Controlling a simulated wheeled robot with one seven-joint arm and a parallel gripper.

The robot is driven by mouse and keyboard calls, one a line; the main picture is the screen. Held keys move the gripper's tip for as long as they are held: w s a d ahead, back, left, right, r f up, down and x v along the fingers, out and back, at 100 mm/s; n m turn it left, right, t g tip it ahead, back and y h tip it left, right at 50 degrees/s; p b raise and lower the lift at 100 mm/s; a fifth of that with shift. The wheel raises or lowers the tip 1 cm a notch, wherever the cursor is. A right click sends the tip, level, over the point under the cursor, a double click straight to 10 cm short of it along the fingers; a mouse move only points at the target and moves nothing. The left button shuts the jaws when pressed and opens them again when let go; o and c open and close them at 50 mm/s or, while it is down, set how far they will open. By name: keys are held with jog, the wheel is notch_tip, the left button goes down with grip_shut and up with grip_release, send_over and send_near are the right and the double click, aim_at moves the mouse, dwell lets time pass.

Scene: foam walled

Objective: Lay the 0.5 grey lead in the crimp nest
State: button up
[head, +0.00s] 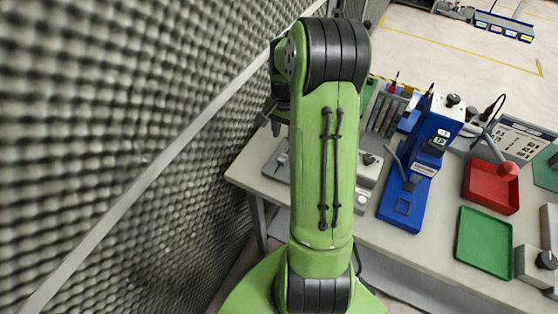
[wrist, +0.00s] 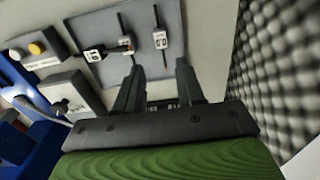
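In the wrist view, a grey plate (wrist: 190,35) holds dark thin leads with white tags. One tagged lead (wrist: 160,40) lies just beyond my fingertips, and two more tags (wrist: 95,54) (wrist: 126,42) sit to its left. The tag print is too small to read surely, so I cannot tell which is the 0.5 grey lead. My gripper (wrist: 158,68) is open and empty, its fingers apart over the plate's near edge. A blue press (head: 436,135) stands on the bench; I cannot make out the crimp nest.
A red tray (head: 490,187) and a green tray (head: 484,242) lie right of the press. A grey box with a yellow and a white button (wrist: 35,48) is left of the plate in the wrist view. Foam wall (head: 110,130) closes off the left side.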

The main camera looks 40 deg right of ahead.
aim_at(283, 157)
notch_tip(283, 157, down, 10)
jog(key=shift+w+a+f+b, duration=0.1)
jog(key=shift+f+b, duration=0.05)
jog(key=shift+b, duration=0.45)
jog(key=shift+c, duration=0.4)
grip_shut()
